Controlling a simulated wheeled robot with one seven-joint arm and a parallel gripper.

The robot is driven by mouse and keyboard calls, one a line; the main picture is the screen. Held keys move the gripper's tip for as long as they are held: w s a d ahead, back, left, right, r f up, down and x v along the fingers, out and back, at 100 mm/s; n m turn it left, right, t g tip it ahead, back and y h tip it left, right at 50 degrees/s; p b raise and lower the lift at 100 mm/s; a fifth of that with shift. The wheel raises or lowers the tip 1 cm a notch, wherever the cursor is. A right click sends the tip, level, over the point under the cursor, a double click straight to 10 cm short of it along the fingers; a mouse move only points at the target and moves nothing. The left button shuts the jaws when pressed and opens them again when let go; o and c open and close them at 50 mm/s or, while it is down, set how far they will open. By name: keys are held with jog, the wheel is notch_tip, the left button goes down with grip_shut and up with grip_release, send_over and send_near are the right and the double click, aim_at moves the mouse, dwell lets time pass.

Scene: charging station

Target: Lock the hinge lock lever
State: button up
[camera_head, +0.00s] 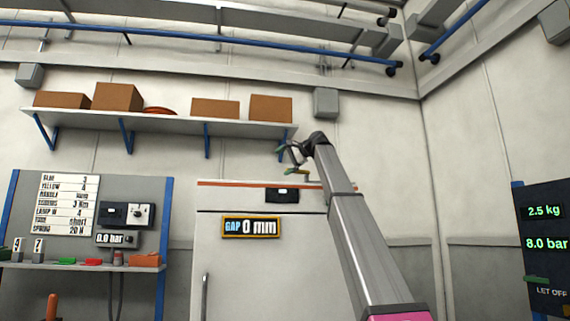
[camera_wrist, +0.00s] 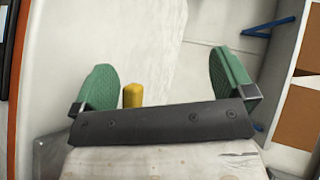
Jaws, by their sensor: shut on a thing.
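My gripper (camera_head: 292,162) is above the top right part of a white cabinet (camera_head: 262,258) in the head view. In the wrist view my gripper (camera_wrist: 165,82) has its two green fingertips well apart. A yellow upright piece (camera_wrist: 133,95), which looks like the hinge lock lever's handle, stands between them, close to the left fingertip. A sign on the cabinet (camera_head: 251,227) reads "GAP 0 mm".
A wall shelf (camera_head: 170,124) with brown boxes is left of and behind my gripper. A workbench with a gauge panel (camera_head: 125,215) stands at the left. A dark display (camera_head: 545,240) at the right reads 2.5 kg and 8.0 bar.

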jog(key=shift+s+d+r, duration=0.3)
jog(key=shift+s+d, duration=0.25)
jog(key=shift+d, duration=0.05)
jog(key=shift+s+d+r, duration=0.3)
jog(key=shift+s+d, duration=0.5)
jog(key=shift+d, duration=0.05)
jog(key=c, duration=0.7)
jog(key=shift+s+d+f, duration=0.15)
jog(key=shift+s+d, duration=0.75)
jog(key=shift+d, duration=0.3)
jog(key=shift+s+d+f, duration=0.1)
jog(key=shift+s+d, duration=0.75)
jog(key=shift+d, duration=0.35)
jog(key=shift+s+d+f, duration=0.15)
jog(key=shift+s+d, duration=0.75)
jog(key=shift+d, duration=0.3)
